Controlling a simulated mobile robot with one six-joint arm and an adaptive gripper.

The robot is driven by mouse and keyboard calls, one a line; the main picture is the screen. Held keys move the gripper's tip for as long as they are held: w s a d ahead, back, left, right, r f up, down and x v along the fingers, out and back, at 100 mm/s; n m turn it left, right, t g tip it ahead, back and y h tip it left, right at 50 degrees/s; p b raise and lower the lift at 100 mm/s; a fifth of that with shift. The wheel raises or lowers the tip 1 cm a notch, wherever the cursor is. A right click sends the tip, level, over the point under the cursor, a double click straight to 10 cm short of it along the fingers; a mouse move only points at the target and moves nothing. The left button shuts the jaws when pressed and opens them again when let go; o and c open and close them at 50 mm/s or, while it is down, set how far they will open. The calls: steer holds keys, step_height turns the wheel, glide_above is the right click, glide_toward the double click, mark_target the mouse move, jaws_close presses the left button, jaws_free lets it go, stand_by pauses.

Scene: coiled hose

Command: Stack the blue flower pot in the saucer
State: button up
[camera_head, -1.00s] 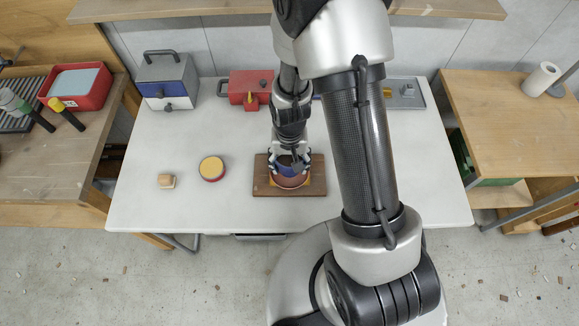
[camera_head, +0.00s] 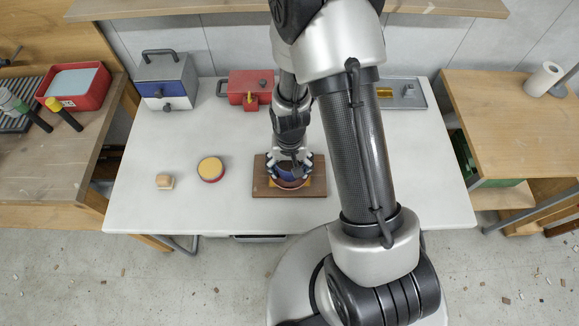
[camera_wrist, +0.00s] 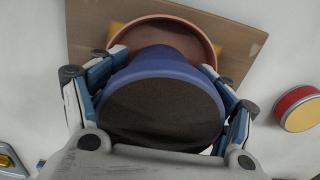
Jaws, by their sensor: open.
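The blue flower pot (camera_wrist: 155,66), with a dark inside, is between the fingers of my gripper (camera_wrist: 168,68) in the wrist view. The fingers are open on either side of it. The terracotta saucer (camera_wrist: 170,24) shows behind and beneath the pot, on a brown wooden board (camera_wrist: 240,40). The pot overlaps the saucer in view; its base is hidden, so I cannot tell whether it rests fully inside. In the head view my gripper (camera_head: 290,162) is over the board (camera_head: 320,188), with the pot (camera_head: 288,174) between its fingers.
A red round tin with a yellow top (camera_head: 211,170) and a small tan block (camera_head: 165,182) lie left of the board. A grey box with a handle (camera_head: 165,80), a red box (camera_head: 245,88) and a grey tray (camera_head: 402,93) stand at the back. The front left table is clear.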

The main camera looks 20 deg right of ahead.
steer(key=shift+o, duration=0.4)
steer(key=shift+r, duration=0.1)
step_height(320, 180, up, 12)
steer(key=p, duration=0.5)
steer(key=shift+r, duration=0.15)
step_height(320, 180, up, 10)
steer(key=t, duration=0.1)
steer(key=s+r+n+t, duration=0.3)
steer(key=s+r, duration=1.2)
steer(key=r, duration=0.1)
steer(key=shift+r+n+t, duration=0.25)
steer(key=shift+n+t, duration=0.05)
